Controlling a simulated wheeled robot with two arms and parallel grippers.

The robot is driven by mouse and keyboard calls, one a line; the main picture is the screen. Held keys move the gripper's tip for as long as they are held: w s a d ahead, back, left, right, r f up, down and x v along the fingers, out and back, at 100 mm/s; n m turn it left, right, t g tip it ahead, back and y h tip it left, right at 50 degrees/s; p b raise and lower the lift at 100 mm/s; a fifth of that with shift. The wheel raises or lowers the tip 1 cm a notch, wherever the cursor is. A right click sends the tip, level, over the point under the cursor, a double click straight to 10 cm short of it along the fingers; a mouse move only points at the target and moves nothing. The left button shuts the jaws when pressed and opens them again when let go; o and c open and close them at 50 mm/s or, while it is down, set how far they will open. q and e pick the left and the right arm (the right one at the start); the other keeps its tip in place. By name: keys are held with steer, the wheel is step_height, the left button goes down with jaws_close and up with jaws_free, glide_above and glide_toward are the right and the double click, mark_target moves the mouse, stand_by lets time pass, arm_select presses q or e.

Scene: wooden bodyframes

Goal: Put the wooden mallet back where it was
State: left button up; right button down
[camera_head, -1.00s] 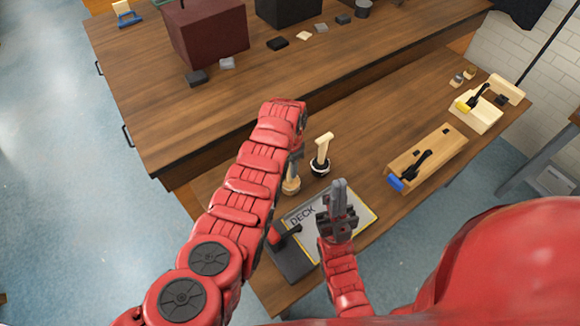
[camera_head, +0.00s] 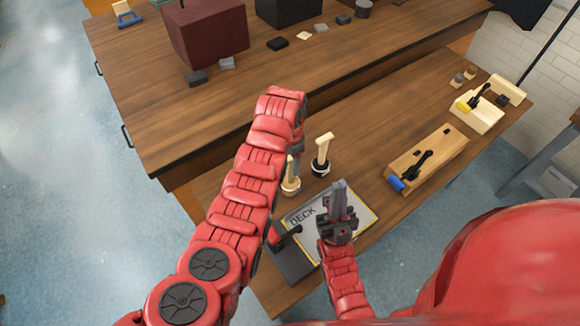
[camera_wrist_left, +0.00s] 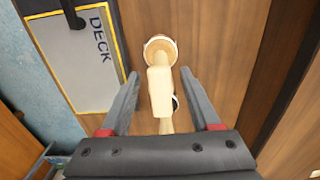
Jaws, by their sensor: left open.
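A pale wooden tool stands upright on the near table, its round base (camera_head: 290,187) light with a pale rim; I take it for the mallet. A second pale upright tool (camera_head: 322,153) with a black base stands just behind it. In the left wrist view, a pale block-like top (camera_wrist_left: 160,90) lies between my left fingers, above the round base (camera_wrist_left: 160,48). My left gripper (camera_head: 298,160) is open; the fingers (camera_wrist_left: 158,95) flank the block with gaps on both sides. My right gripper (camera_head: 338,192) is above the DECK board; whether it is shut is unclear.
The DECK board (camera_head: 355,212) lies below the tools, with a dark-headed item (camera_head: 285,238) beside it. A wooden block with a blue-ended tool (camera_head: 435,155) lies to the right. Another pale block (camera_head: 480,117) is further right. A larger table (camera_head: 200,120) stands behind.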

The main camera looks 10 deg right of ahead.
arm_select(q)
step_height(320, 180, up, 6)
steer(key=shift+w+f+b, duration=0.15)
steer(key=shift+b, duration=0.5)
step_height(320, 180, up, 2)
steer(key=shift+p, duration=1.05)
steer(key=shift+r+p, duration=0.4)
steer(key=shift+r, duration=0.15)
steer(key=shift+f, duration=0.1)
